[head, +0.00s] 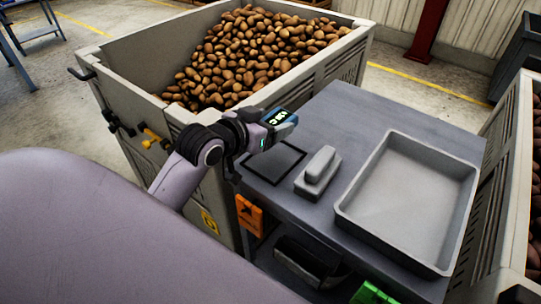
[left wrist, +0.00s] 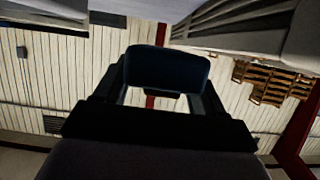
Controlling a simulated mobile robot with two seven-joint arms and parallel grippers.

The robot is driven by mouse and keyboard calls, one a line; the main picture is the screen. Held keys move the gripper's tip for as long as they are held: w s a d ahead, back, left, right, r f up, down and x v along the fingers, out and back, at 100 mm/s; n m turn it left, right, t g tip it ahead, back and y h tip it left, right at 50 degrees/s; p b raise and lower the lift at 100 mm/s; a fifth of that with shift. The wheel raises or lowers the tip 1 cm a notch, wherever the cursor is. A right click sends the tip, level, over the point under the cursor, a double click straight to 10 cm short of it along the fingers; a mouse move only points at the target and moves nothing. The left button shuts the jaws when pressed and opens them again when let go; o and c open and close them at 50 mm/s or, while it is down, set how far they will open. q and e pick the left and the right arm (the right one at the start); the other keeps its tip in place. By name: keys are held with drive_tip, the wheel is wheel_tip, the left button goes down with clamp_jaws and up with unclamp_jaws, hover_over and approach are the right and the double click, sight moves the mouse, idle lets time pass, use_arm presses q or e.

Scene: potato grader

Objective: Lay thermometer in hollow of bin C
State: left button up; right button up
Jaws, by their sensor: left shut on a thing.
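My left gripper (head: 270,127) is shut on the thermometer (head: 285,117), a dark blue device with a small lit display. It is held above the table's back left corner, beside the near right side of a large grey bin (head: 130,62). In the left wrist view the dark blue thermometer (left wrist: 166,68) sits between the fingers. The bin holds a heap of brown potatoes (head: 255,55), lower towards the left wall. A second bin (head: 517,165) with potatoes stands at the right edge. My right gripper is not in view.
The grey table (head: 355,110) carries a black-outlined square (head: 273,162), a grey block with a raised handle (head: 318,171) and an empty shallow tray (head: 405,200). An orange tag (head: 249,214) hangs on the table's front left. A red post (head: 430,28) stands behind.

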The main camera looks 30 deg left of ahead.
sight(270, 163)
use_arm(q)
wheel_tip(270, 163, down, 9)
drive_tip(key=shift+r, duration=0.1)
idle(0.3)
drive_tip(key=o, duration=1.1)
drive_tip(key=shift+f, duration=0.2)
